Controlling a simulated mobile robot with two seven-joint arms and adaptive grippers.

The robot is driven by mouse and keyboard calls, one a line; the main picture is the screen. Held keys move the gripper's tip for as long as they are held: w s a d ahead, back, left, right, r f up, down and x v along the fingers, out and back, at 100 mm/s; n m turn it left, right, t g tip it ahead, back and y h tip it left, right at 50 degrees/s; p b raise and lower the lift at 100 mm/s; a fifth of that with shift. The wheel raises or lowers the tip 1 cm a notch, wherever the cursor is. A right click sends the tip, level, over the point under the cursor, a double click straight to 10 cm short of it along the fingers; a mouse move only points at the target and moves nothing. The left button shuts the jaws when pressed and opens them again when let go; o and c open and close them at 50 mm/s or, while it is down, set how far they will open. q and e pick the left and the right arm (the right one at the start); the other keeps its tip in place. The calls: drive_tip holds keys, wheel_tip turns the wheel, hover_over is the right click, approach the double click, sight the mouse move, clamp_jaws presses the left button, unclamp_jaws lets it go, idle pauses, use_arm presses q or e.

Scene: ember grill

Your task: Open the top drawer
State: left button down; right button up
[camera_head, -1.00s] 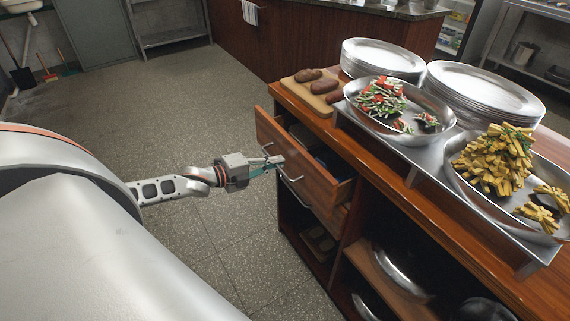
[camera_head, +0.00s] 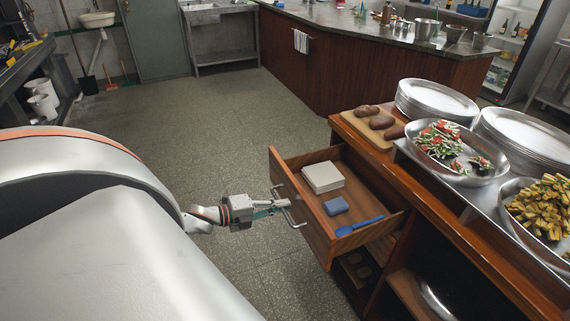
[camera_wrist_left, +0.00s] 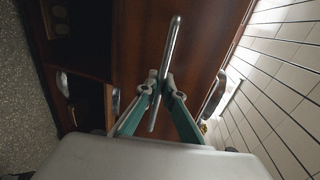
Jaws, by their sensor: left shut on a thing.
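The top drawer (camera_head: 309,226) of the wooden counter is pulled well out in the head view. Inside it lie a white box (camera_head: 323,177), a small blue block (camera_head: 336,206) and a blue spoon (camera_head: 358,226). My left gripper (camera_head: 284,203) is at the drawer front, shut on its metal handle (camera_head: 292,214). In the left wrist view, the fingers (camera_wrist_left: 159,90) close around the handle bar (camera_wrist_left: 168,62). The bar runs between the fingertips in front of the wooden drawer face (camera_wrist_left: 135,45). My right gripper is not in view.
The wooden counter (camera_head: 440,243) carries a cutting board with brown food (camera_head: 373,122), a stack of plates (camera_head: 437,101) and metal trays of food (camera_head: 447,152). Open shelves lie below the drawer. The tiled floor (camera_head: 222,140) left of the drawer is clear.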

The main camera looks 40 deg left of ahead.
use_arm(q)
drive_tip(key=shift+s, duration=0.15)
drive_tip(key=c, duration=2.2)
unclamp_jaws()
drive_tip(key=shift+s+a, duration=0.1)
drive_tip(key=v, duration=1.1)
drive_tip(key=shift+s+a, duration=0.2)
drive_tip(key=shift+s, duration=0.1)
